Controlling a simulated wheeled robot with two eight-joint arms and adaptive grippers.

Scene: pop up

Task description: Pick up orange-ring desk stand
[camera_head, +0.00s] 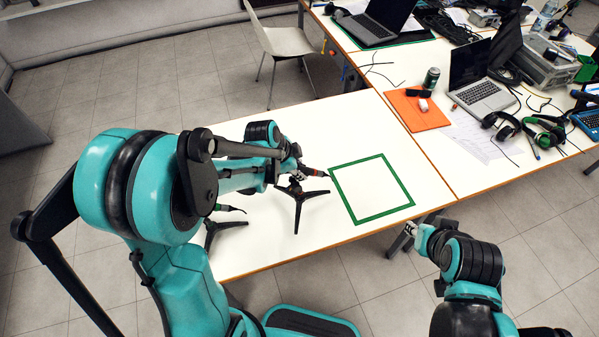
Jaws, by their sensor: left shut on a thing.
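My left gripper (291,166) is over the white table and shut on a black desk stand (298,197) with spread tripod legs. A small orange-red part (309,171) shows beside the grip; whether it is a ring is too small to tell. Whether the legs touch the table cannot be told. A second black desk stand (212,229) is on the table to the left, partly hidden by my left arm. My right gripper (405,238) is at the near edge of the table, small and dark, its fingers unclear.
A green square outline (371,188) on the white table (300,120) is empty, right of the held stand. An orange mat (418,111), a can (431,78), laptops (478,92) and headphones (501,126) crowd the adjoining table. A chair (285,43) stands behind.

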